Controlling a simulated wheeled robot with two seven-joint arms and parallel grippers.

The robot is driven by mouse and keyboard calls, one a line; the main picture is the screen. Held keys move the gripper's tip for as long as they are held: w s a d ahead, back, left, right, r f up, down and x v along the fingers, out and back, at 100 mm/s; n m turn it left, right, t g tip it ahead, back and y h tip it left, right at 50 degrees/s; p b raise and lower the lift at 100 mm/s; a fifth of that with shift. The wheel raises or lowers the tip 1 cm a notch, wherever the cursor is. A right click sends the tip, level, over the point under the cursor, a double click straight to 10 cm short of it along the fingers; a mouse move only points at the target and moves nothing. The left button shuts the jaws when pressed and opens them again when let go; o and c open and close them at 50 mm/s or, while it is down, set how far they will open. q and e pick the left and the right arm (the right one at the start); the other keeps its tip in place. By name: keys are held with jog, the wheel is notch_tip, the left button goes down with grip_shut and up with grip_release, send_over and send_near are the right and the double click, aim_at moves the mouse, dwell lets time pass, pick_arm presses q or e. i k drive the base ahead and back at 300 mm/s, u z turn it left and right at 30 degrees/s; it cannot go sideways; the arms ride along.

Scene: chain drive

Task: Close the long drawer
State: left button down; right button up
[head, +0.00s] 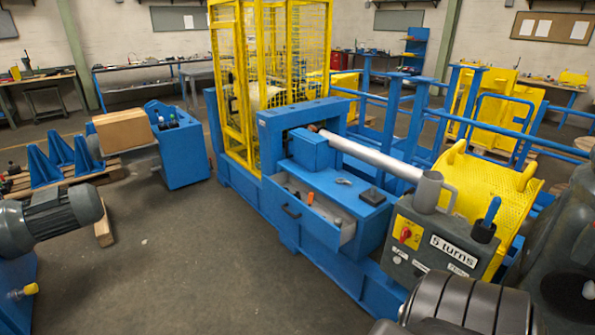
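The long drawer (316,219) sits in the front of the blue machine bench (365,210) near the middle of the head view. It is blue outside with a grey inside, and it is pulled out, so its open top shows. An orange-and-black item (310,198) shows at the drawer's back edge, and small items lie inside, too small to name. Neither of my grippers is in view, and nothing touches the drawer handle.
Bare grey floor (190,260) lies in front of the drawer. A grey control box (425,245) marked "5 turns" stands right of it. A yellow mesh cage (270,70) rises behind. A blue cart with a cardboard box (122,128) and a grey motor (50,218) are at left.

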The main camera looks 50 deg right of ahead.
aim_at(328, 233)
jog(key=z, duration=0.7)
jog(key=i, duration=1.25)
jog(key=z, duration=1.65)
jog(key=i, duration=0.65)
jog(key=z, duration=0.45)
